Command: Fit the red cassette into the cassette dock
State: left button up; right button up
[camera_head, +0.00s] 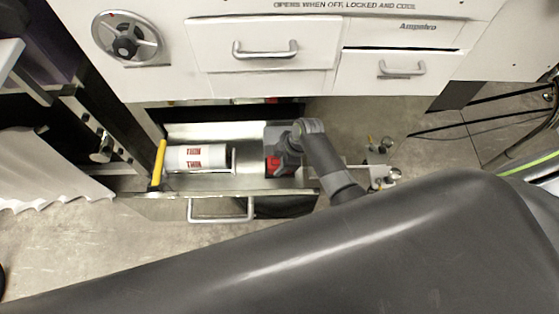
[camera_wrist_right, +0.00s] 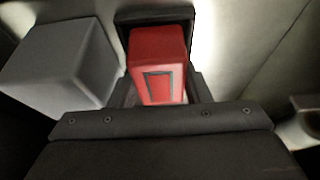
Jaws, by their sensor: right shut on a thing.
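The red cassette (camera_wrist_right: 158,55) shows in the right wrist view, with a dark outlined rectangle on its near face. It also shows in the head view (camera_head: 272,165), partly hidden by my right gripper (camera_head: 284,158). My right gripper is shut on the cassette, over the right part of an open drawer. A dark frame borders the cassette's far edge in the wrist view; I cannot tell whether it is the cassette dock. How deep the cassette sits is hidden. My left gripper is not in view.
The open drawer (camera_head: 228,192) holds white rolls (camera_head: 196,158) with red lettering and a yellow-handled tool (camera_head: 159,160) at its left. A grey block (camera_wrist_right: 62,62) stands left of the cassette in the wrist view. Two closed drawers (camera_head: 262,58) are above.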

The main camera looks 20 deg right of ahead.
jog(key=o, duration=1.1)
jog(key=shift+d+r, duration=0.1)
jog(key=shift+r, duration=0.2)
pick_arm(q)
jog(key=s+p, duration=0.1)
jog(key=p, duration=0.1)
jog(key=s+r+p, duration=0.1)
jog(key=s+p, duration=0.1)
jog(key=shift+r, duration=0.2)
pick_arm(e)
jog(key=v, duration=1.6)
jog(key=shift+s+d+r, duration=0.15)
jog(key=shift+d+r, duration=0.1)
jog(key=shift+r, duration=0.05)
